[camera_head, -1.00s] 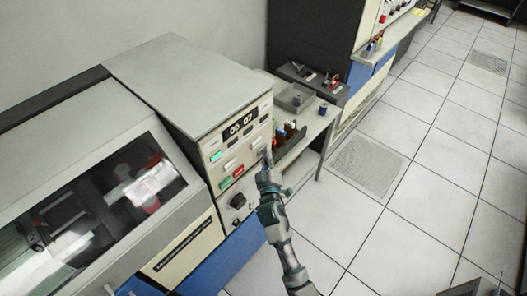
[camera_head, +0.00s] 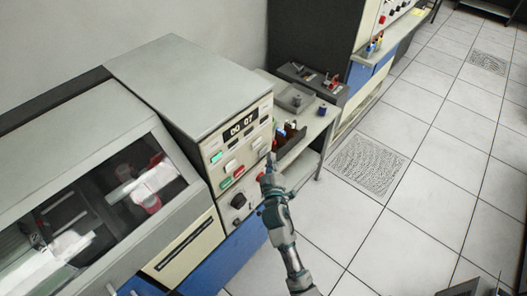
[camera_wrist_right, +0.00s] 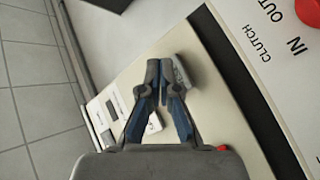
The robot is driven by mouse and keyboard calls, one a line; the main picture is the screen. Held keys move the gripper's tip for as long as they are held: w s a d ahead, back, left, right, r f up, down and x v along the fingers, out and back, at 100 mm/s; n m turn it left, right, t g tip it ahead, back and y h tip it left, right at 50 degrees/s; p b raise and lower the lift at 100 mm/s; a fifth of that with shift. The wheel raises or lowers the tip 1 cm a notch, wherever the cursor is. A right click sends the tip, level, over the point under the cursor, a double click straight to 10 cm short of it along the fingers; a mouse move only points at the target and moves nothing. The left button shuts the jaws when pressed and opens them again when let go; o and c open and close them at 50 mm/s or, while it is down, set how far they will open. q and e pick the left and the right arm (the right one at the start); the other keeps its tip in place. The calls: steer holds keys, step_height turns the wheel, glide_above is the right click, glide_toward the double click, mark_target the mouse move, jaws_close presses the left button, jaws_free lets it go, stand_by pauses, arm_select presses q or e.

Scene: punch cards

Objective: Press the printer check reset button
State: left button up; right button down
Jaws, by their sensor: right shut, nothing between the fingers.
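The control panel (camera_head: 238,150) of the beige machine carries several small buttons, a lit green one (camera_head: 216,156) among them; their labels are too small to read, so I cannot tell which is printer check reset. My right gripper (camera_head: 270,158) is shut and empty beside the panel's right edge, pointing up. In the right wrist view its fingertips (camera_wrist_right: 166,72) are together in front of the panel face. A grey button (camera_wrist_right: 182,72) shows partly behind them; contact cannot be told. My left gripper is not in view.
A dark knob (camera_head: 238,201) sits low on the panel. A red knob (camera_wrist_right: 310,10) is near the CLUTCH IN OUT lettering. A side shelf (camera_head: 317,127) with a grey tray (camera_head: 296,98) stands right of the panel. The tiled floor (camera_head: 400,220) is open.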

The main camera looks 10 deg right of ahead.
steer(key=s+d+p, duration=0.1)
steer(key=s, duration=0.1)
steer(key=s+d+p, duration=0.1)
steer(key=s+d, duration=0.1)
steer(key=shift+d, duration=0.1)
stand_by(0.3)
stand_by(0.7)
